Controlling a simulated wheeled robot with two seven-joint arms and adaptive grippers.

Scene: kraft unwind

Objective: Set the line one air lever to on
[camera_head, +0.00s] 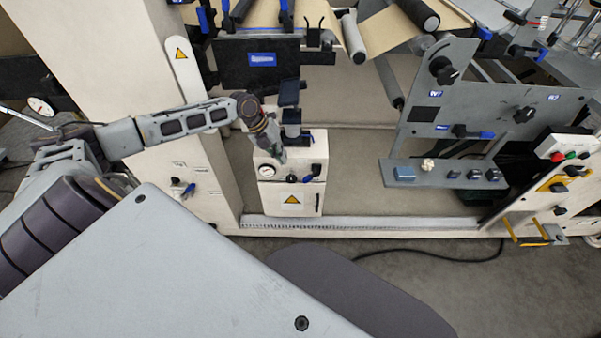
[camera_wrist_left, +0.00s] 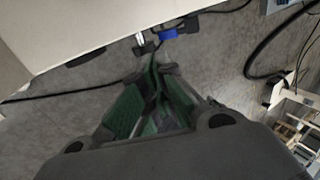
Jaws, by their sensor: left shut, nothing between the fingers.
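A white cabinet (camera_head: 270,195) stands in the middle of the head view, with a round gauge (camera_head: 267,170), a black knob (camera_head: 291,178) and a small blue-handled lever (camera_head: 308,179) on its front. I cannot read which line the lever belongs to. My left gripper (camera_head: 282,157) is shut and empty, pointing down at the cabinet's upper front, left of the lever. In the left wrist view its green fingers (camera_wrist_left: 154,66) are together, and a blue handle (camera_wrist_left: 185,27) shows just beyond the tips. Contact cannot be told. My right gripper is not in view.
Another blue-handled valve (camera_head: 182,187) is on the white post to the left. A grey panel (camera_head: 440,95) with knobs and a shelf of buttons (camera_head: 445,174) stands right. A black cable (camera_head: 430,257) crosses the open floor in front.

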